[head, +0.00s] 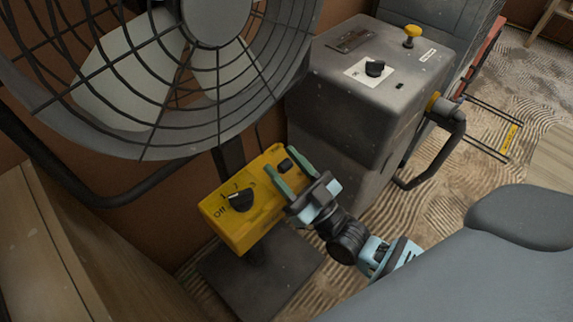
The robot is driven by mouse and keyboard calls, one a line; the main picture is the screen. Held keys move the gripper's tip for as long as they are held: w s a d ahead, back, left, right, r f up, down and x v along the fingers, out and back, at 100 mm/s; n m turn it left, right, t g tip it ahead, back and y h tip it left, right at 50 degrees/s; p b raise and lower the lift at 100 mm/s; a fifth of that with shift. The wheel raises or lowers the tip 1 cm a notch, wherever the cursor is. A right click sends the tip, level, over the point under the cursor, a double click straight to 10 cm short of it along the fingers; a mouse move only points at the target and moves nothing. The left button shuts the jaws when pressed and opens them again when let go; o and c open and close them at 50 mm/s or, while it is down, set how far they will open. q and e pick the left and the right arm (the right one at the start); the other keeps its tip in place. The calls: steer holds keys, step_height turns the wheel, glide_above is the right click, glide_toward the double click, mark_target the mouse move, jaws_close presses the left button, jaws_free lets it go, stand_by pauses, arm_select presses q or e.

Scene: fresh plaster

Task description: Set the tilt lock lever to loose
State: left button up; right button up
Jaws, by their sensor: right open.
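My right gripper (280,162) has two green fingers spread apart and is open. It is over the right end of a yellow control box (232,226) below the fan. A small black part (286,166) on the box shows between the fingertips; I cannot tell whether it is the tilt lock lever or whether the fingers touch it. A black rotary knob (241,201) with an "Off" mark is on the box's left part. No lever marked as a tilt lock is readable. My left gripper is out of view.
A large caged fan (150,80) fills the upper left, close to the box. A grey machine (345,100) with a black knob (375,68) and a yellow button (411,33) stands behind. A wooden surface (70,250) is at lower left. A dark base plate (262,280) lies below.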

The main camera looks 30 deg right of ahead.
steer(key=shift+s+d+f, duration=0.1)
steer(key=shift+s+f, duration=0.1)
steer(key=shift+s, duration=0.1)
steer(key=v, duration=0.7)
steer(key=shift+s+f, duration=0.1)
